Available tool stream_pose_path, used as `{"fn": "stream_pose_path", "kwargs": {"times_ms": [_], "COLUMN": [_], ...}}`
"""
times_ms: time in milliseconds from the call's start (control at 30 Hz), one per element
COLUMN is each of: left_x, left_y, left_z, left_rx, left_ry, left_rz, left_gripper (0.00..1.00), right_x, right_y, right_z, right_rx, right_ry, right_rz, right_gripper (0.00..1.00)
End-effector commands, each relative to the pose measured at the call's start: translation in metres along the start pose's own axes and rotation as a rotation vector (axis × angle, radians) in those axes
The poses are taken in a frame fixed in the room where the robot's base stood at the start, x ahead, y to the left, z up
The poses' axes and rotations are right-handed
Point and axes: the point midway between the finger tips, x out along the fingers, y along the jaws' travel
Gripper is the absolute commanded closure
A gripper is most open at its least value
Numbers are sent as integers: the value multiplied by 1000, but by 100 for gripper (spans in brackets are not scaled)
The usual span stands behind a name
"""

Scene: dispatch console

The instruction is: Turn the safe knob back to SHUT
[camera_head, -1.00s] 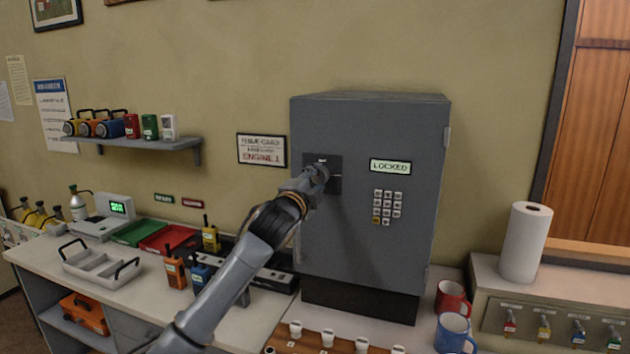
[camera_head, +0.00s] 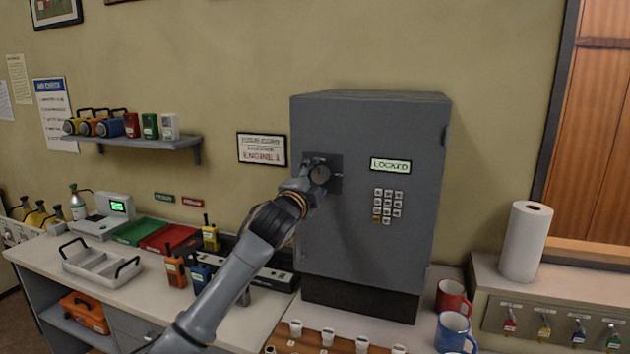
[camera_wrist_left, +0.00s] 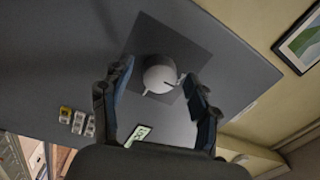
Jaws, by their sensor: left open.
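The grey safe (camera_head: 345,240) stands on the counter with its door closed; its small display (camera_head: 390,166) reads LOCKED. The safe knob is a round grey dial on a dark square plate (camera_head: 335,183). In the head view my left gripper (camera_head: 318,172) is in front of the plate and hides most of the knob. In the left wrist view the knob (camera_wrist_left: 159,75) shows between the two open fingers of my left gripper (camera_wrist_left: 158,100), with a pale mark on its edge. I cannot tell whether the fingers touch it. My right gripper is not in view.
A keypad (camera_head: 387,206) is on the safe door, right of the knob. Red (camera_head: 453,298) and blue (camera_head: 455,333) mugs stand at the safe's lower right. Radios, such as the orange one (camera_head: 175,271), stand on the counter left of my arm.

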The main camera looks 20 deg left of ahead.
Motion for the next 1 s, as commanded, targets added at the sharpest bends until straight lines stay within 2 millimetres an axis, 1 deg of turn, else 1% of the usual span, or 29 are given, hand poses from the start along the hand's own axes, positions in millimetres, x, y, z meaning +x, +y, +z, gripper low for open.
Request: {"fn": "stream_pose_path", "kwargs": {"times_ms": [167, 267, 700, 833, 1000], "left_x": [-6, -16, -93, -109, -119], "left_y": [0, 0, 1, 0, 0], "left_z": [0, 0, 0, 1, 0], "left_rx": [1, 2, 2, 1, 0], "left_ry": [0, 1, 1, 0, 0], "left_rz": [0, -1, 0, 0, 0], "left_gripper": [40, 40, 40, 40, 40], "right_x": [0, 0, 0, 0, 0], "right_y": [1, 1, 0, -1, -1], "right_z": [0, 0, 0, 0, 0], "right_rx": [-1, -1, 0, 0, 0], "right_ry": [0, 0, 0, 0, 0], "right_rz": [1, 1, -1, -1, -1], "right_gripper": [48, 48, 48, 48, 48]}}
